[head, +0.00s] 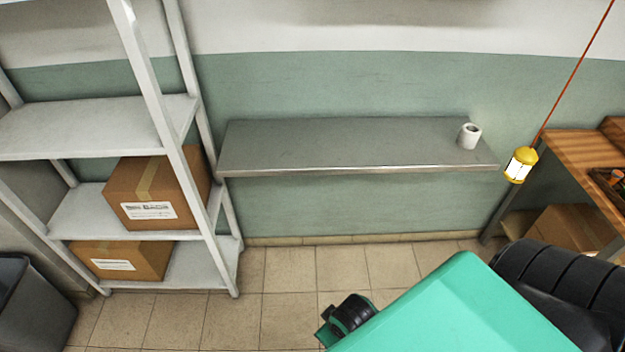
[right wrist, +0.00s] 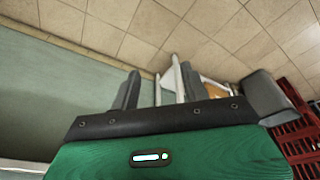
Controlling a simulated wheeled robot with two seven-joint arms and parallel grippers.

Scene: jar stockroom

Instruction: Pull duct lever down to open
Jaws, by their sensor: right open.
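No duct or duct lever shows in either view. My right gripper (right wrist: 160,84) shows in the right wrist view with its two grey fingers apart and nothing between them. Floor, wall and part of a white rack lie beyond the fingers. In the head view my green and black right arm fills the lower right, and its fingers cannot be made out there. My left gripper is in neither view.
A white rack (head: 82,128) with cardboard boxes (head: 158,193) stands at left, beside a grey bin (head: 30,305). A grey wall shelf (head: 340,145) holds a white cup (head: 469,136).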

